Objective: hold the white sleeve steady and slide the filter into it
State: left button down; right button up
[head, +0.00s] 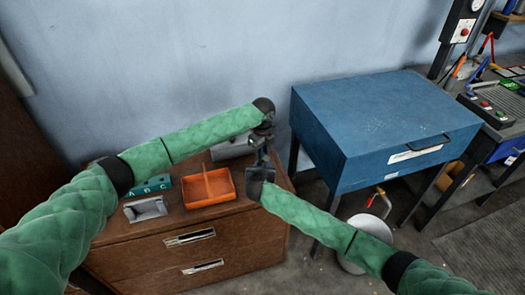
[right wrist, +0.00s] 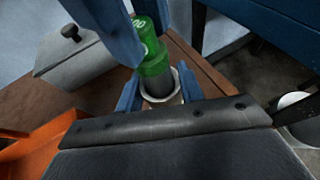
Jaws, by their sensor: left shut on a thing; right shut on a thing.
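In the right wrist view, the filter (right wrist: 153,58) is a cylinder with a green upper part and a dark grey lower part. My left gripper (right wrist: 150,42) is shut on its green part from above. The white sleeve (right wrist: 162,101) shows as a pale ring between the blue fingers of my right gripper (right wrist: 160,92), which is shut on it. The filter's grey end is at the sleeve's mouth, within the rim; how deep it sits I cannot tell. In the head view, my two grippers meet above the brown cabinet, and the filter and sleeve are not clearly visible.
On the brown cabinet (head: 240,225) are an orange divided tray (head: 209,187), a grey holder (head: 145,208), a green lettered block (head: 158,184) and a grey box (head: 230,149). A blue chest (head: 390,115) stands close on the right, with a white bucket (head: 368,236) below.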

pick_arm(q)
jog(key=shift+f, duration=1.6)
dwell(0.6)
jog(key=c, duration=1)
grip_release()
jog(key=shift+f, duration=0.1)
jog(key=shift+s, duration=0.1)
jog(key=shift+r, duration=3.55)
pick_arm(e)
jog(key=o, duration=1.1)
jog(key=shift+s, duration=0.1)
